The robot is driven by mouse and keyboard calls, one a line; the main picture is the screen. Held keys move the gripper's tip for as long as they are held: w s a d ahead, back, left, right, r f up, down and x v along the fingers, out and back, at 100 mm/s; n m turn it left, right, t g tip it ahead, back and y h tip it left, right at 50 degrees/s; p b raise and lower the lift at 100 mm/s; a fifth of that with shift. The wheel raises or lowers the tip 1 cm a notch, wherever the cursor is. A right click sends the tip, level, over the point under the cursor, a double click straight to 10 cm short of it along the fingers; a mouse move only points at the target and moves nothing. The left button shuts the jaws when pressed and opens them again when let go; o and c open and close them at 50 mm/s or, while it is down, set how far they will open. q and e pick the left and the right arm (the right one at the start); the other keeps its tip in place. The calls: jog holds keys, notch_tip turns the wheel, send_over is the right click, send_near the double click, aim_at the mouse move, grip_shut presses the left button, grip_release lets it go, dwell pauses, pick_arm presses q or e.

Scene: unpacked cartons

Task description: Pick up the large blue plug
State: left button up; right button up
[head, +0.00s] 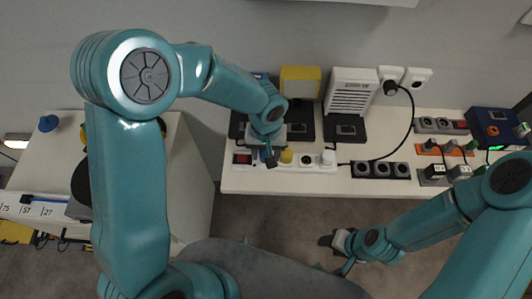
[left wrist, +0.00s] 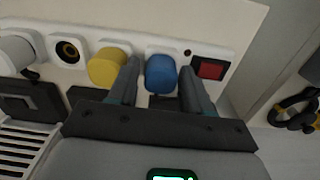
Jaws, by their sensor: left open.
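The blue plug (left wrist: 160,73) sits in a white power strip (left wrist: 215,50), between a yellow plug (left wrist: 108,67) and a red switch (left wrist: 209,69). My left gripper (left wrist: 160,66) is open, with one finger on each side of the blue plug; I cannot tell whether they touch it. In the head view my left gripper (head: 270,157) is over the strip (head: 315,167) and largely hides the blue plug. The yellow plug (head: 286,156) shows just to its right. My right gripper (head: 338,252) hangs in front of the table; its jaw opening is unclear.
Another blue object (head: 48,123) lies on a white cabinet at the left. Floor is clear in front of the table.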

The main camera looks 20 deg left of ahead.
aim_at(266, 152)
pick_arm(q)
grip_shut()
jog(key=shift+r, duration=0.3)
notch_tip(266, 152, up, 20)
jog(key=shift+f, duration=0.25)
